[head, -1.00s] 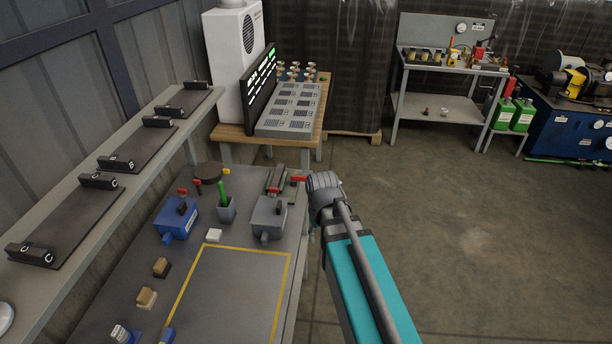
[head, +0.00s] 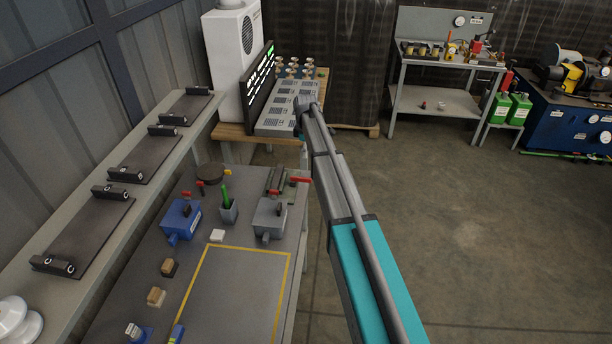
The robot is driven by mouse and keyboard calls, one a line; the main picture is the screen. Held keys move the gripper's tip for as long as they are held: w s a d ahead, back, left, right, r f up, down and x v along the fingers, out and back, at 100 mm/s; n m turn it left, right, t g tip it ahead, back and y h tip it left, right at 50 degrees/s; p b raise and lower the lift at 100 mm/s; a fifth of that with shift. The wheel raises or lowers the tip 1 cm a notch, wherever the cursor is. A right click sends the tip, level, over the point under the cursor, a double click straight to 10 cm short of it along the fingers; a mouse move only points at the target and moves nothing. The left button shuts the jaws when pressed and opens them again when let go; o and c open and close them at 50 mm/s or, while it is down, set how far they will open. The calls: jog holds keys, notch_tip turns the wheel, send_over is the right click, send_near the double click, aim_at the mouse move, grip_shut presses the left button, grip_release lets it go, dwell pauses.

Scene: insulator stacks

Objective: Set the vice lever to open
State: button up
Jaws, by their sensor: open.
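A small grey fixture with parallel rails (head: 276,182) stands at the far right of the workbench, and it looks like the vice. A red lever (head: 300,179) sticks out from its right side, past the bench edge, pointing right. Its exact setting is too small to tell. In front of it stands a grey box-shaped device (head: 268,219) with a dark handle on top. My arm reaches up the middle of the picture, to the right of the lever.
A blue device (head: 182,220) and a grey cup with a green tool (head: 228,212) stand to the left. A yellow-outlined area (head: 235,290) lies nearer. A panel (head: 285,112) and dark screen stand behind. The floor at right is clear.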

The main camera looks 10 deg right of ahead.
jog(key=shift+f, duration=0.15)
dwell(0.3)
notch_tip(320, 180, down, 14)
jog(key=b, duration=1.4)
jog(key=shift+r, duration=0.25)
grip_shut()
